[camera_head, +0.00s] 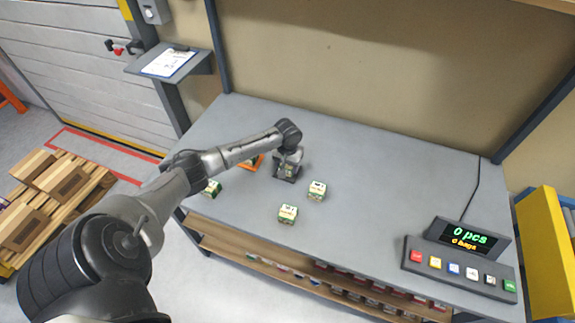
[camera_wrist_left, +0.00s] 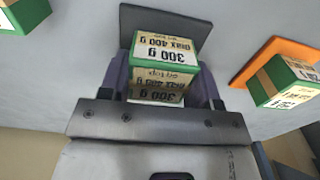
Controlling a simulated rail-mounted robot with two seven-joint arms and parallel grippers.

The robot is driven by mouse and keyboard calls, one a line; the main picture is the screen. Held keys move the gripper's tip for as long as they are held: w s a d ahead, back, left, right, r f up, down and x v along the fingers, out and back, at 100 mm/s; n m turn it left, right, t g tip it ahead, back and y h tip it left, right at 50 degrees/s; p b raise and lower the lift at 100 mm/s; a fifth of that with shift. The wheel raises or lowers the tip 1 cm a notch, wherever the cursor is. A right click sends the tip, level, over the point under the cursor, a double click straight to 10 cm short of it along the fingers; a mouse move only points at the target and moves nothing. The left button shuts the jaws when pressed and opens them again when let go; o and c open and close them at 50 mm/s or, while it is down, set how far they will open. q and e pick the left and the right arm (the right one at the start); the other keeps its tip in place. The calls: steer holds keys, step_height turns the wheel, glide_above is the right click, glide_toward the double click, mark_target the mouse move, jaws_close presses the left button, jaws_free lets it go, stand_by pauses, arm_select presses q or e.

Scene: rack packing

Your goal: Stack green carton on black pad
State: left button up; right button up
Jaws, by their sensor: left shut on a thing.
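My left gripper (camera_head: 287,172) is shut on a green carton with cream labels, low over the table. In the left wrist view the carton (camera_wrist_left: 165,48) sits between the dark fingers, in front of the black pad (camera_wrist_left: 150,18). Two labelled faces show; I cannot tell whether a second carton is under it or whether it touches the pad. In the head view the gripper hides most of the pad. Other green cartons stand right of the gripper (camera_head: 317,190), in front of it (camera_head: 288,213) and to its left (camera_head: 211,187). My right gripper is not in view.
An orange pad (camera_wrist_left: 246,72) with a green carton (camera_wrist_left: 285,82) on it lies beside the black pad. A display (camera_head: 468,237) with a row of coloured buttons stands at the table's right end. The table (camera_head: 380,180) between is clear. A clipboard shelf is at back left.

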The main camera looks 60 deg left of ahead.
arm_select(q)
steer(key=shift+f, duration=0.1)
steer(key=o, duration=0.7)
steer(key=shift+f, duration=0.1)
steer(key=o, duration=0.4)
step_height(320, 180, up, 11)
steer(key=shift+f+p, duration=0.1)
steer(key=shift+p, duration=1)
steer(key=shift+r, duration=0.8)
